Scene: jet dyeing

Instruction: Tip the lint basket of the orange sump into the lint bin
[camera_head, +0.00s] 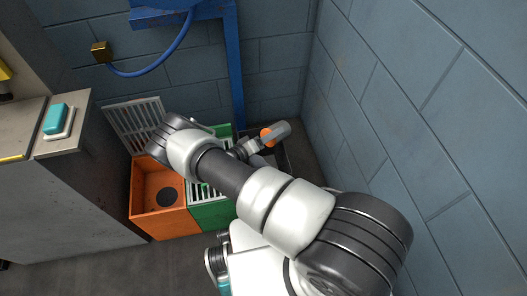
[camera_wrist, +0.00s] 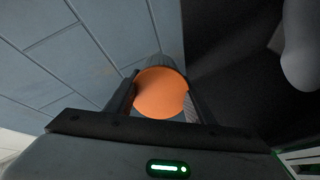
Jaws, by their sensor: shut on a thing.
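My gripper (camera_wrist: 160,92) is shut on an orange rounded part of the lint basket (camera_wrist: 162,96), with a grey ribbed part showing beyond it. In the head view the basket's orange part (camera_head: 267,135) and a grey cylindrical part lie near the corner, tilted sideways above a dark open area (camera_head: 287,160) that may be the lint bin. The orange sump (camera_head: 150,205) stands open at left, with a dark round spot on its floor. My arm hides much of the middle, including part of the gripper.
A green sump (camera_head: 212,214) with a slotted grate stands right of the orange one. A pale grate (camera_head: 137,122) leans behind the orange sump. Block walls (camera_head: 425,100) close in behind and at right. A grey counter (camera_head: 60,145) with a teal block stands at left.

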